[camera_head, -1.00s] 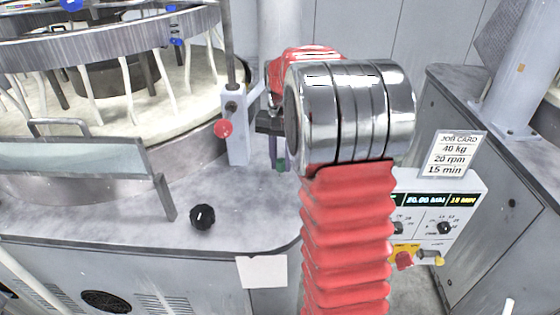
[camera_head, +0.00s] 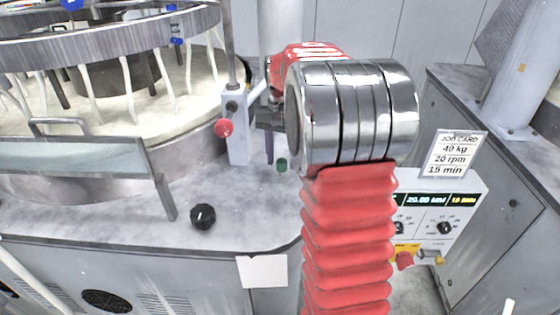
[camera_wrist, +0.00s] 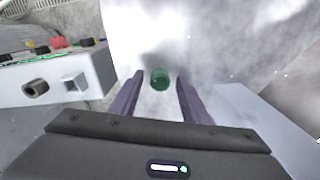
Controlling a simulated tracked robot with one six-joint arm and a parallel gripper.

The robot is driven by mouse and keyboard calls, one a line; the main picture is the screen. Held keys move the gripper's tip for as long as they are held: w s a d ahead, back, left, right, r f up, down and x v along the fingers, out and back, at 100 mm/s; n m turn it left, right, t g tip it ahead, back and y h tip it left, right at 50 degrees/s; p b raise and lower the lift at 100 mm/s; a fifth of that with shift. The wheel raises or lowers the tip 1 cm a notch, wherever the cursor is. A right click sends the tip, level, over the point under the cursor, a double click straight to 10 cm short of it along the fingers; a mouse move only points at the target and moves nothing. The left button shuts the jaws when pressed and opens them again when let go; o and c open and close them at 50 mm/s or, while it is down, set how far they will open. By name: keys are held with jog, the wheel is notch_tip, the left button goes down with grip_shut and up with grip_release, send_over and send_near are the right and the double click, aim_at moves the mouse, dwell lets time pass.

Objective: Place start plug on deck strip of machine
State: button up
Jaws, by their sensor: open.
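A small green plug (camera_head: 281,165), which I take for the start plug, is on the grey deck strip (camera_head: 245,195) of the machine, right of the lever post. In the wrist view the green plug (camera_wrist: 160,79) shows round, in the gap between my fingertips, with the pale deck (camera_wrist: 215,50) around it. My gripper (camera_wrist: 160,77) has its two purple fingers spread, with no contact on the plug visible.
A post with a red-knobbed lever (camera_head: 237,135) stands left of my gripper. A black knob (camera_head: 203,216) is on the deck at the front left. A control panel (camera_head: 440,215) with a job card (camera_head: 455,152) is at the right. The ring-shaped platen machine (camera_head: 110,50) is behind left.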

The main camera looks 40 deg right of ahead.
aim_at(281, 161)
notch_tip(281, 161, up, 11)
dwell(0.4)
dwell(0.6)
jog(key=s+a+r+n+t, duration=0.1)
jog(key=s+a+n, duration=0.2)
jog(key=s+a, duration=0.35)
jog(key=s+a+n+t, duration=0.2)
jog(key=s+a, duration=0.1)
jog(key=a, duration=0.6)
jog(key=s+a+f+n+t, duration=0.1)
jog(key=s+a+f+n, duration=0.1)
jog(key=s, duration=0.4)
jog(key=s+a+f+n+t, duration=0.1)
jog(key=s+a+f+n, duration=0.2)
jog(key=s+a+f, duration=0.2)
jog(key=shift+s+a+t, duration=0.3)
jog(key=shift+s+a, duration=0.15)
jog(key=shift+a, duration=0.75)
